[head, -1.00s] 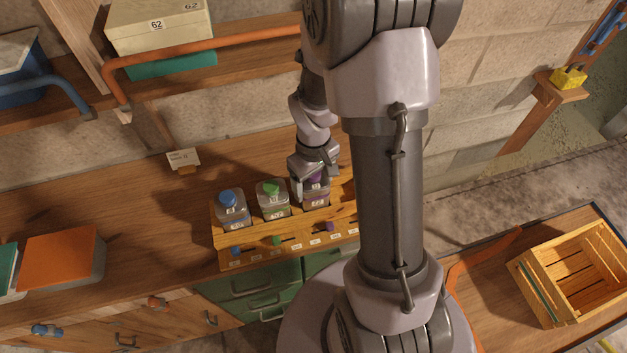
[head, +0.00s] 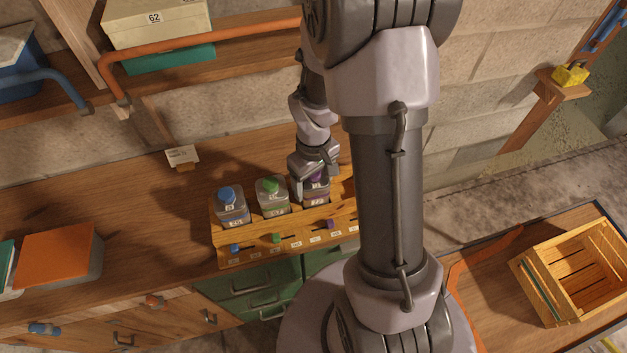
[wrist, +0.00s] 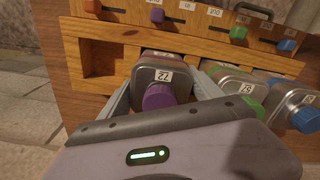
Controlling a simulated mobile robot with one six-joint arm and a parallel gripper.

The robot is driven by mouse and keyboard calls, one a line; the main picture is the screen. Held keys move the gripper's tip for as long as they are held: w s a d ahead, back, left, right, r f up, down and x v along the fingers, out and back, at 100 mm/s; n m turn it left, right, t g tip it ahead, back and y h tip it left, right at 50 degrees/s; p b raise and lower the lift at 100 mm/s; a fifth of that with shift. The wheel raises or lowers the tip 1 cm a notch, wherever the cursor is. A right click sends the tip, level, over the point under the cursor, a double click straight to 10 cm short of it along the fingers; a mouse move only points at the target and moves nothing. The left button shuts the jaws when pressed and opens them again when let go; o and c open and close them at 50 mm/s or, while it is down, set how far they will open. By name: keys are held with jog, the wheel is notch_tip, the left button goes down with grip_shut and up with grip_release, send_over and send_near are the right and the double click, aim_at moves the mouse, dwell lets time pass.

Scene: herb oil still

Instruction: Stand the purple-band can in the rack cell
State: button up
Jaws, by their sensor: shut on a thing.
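The purple-band can (head: 316,192), with a purple cap and a label reading 72, is in a cell of the wooden rack (head: 290,225). In the wrist view, the can (wrist: 165,76) sits between the two fingers of my gripper (wrist: 160,92), which is shut on it. In the head view, my gripper (head: 314,178) is over the can from above and hides part of it. The can looks upright and lined up with the cell; its base is hidden by the rack front, so I cannot tell whether it touches the bottom.
A green-capped can (head: 271,196) and a blue-capped can (head: 231,206) stand in cells to the left. In the wrist view an empty cell (wrist: 103,60) is on the can's other side. A card (head: 182,157) stands behind. A wooden crate (head: 540,290) is at right.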

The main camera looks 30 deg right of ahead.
jog(key=o, duration=2.2)
jog(key=shift+c, duration=0.2)
